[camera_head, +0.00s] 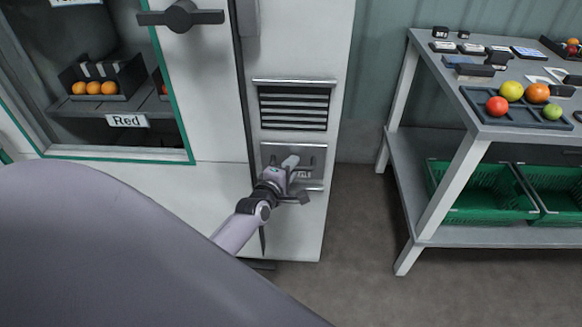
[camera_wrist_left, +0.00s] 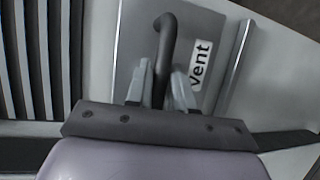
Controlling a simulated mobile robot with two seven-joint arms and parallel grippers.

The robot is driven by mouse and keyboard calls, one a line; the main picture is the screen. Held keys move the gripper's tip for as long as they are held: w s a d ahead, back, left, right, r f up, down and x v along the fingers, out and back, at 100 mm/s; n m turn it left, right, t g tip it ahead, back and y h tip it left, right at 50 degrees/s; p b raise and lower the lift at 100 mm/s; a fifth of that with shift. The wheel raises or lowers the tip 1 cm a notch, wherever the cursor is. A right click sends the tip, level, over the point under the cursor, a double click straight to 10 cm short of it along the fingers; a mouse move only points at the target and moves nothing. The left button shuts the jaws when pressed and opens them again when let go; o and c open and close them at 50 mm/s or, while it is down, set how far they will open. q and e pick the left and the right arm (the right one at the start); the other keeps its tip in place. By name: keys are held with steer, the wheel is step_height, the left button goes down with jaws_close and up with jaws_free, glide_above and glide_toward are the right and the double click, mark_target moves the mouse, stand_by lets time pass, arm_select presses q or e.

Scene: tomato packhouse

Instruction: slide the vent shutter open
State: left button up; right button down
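The vent shutter is a grey plate (camera_head: 310,154) on the white cabinet's narrow front panel, just below the dark slatted vent opening (camera_head: 293,108). The slats show uncovered. In the left wrist view the shutter plate (camera_wrist_left: 133,45) bears a "Vent" label (camera_wrist_left: 201,63) and a dark bent handle (camera_wrist_left: 164,38). My left gripper (camera_head: 290,172) is at the plate. In the left wrist view its two fingers (camera_wrist_left: 160,88) lie either side of the handle, close against it, and appear shut on it. The gripper partly hides the plate and handle in the head view. My right gripper is not in view.
Metal rails run above the slats (camera_head: 294,82) and below the plate (camera_head: 312,187). Left is a green-framed window with a "Red" label (camera_head: 127,121); a dark knob (camera_head: 181,16) is above. Right stands a table (camera_head: 470,125) with fruit and green crates (camera_head: 480,194). Floor between is clear.

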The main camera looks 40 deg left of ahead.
arm_select(q)
steer(key=shift+s+f, duration=0.1)
steer(key=shift+f, duration=0.2)
steer(key=p+v, duration=0.1)
steer(key=v, duration=0.6)
steer(key=shift+p, duration=0.4)
steer(key=shift+r, duration=0.15)
